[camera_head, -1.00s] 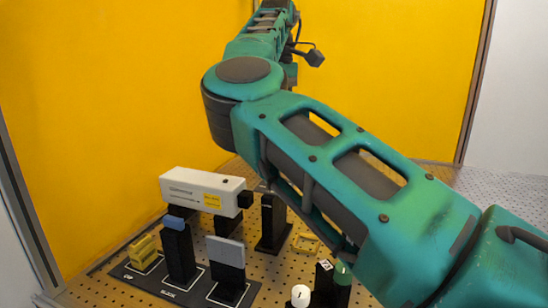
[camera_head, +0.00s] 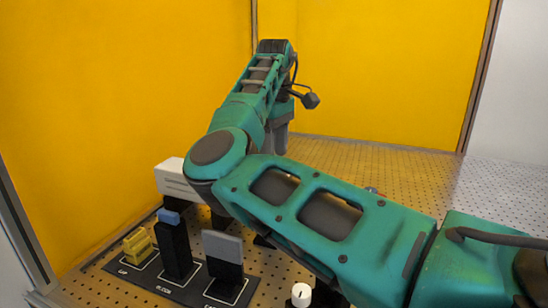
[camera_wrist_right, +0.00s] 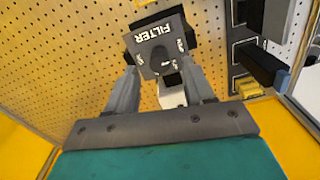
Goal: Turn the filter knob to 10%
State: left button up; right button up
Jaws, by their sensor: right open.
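The filter unit (camera_wrist_right: 162,42) shows in the right wrist view as a dark block with a face lettered FILTER and small scale marks, too small to read. A small dark part on that face is partly hidden, and I cannot tell the knob's setting. My right gripper (camera_wrist_right: 160,72) is open, with one grey finger on each side of the unit's lower part. I cannot tell whether the fingers touch it. In the head view my right arm hides the filter unit, and part of the hand (camera_head: 278,138) shows beyond the arm. My left gripper is not in view.
A white instrument box (camera_head: 174,180) stands at the left, partly hidden by my arm. In front, a dark mat (camera_head: 190,292) bears a yellow block (camera_head: 138,248), a blue-topped black post (camera_head: 174,248) and a grey plate (camera_head: 222,247). A white-capped part (camera_head: 301,294) stands at the bottom. The perforated board is open at back right.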

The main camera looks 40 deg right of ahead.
jog(key=shift+f, duration=1.2)
jog(key=shift+c, duration=0.4)
grip_shut()
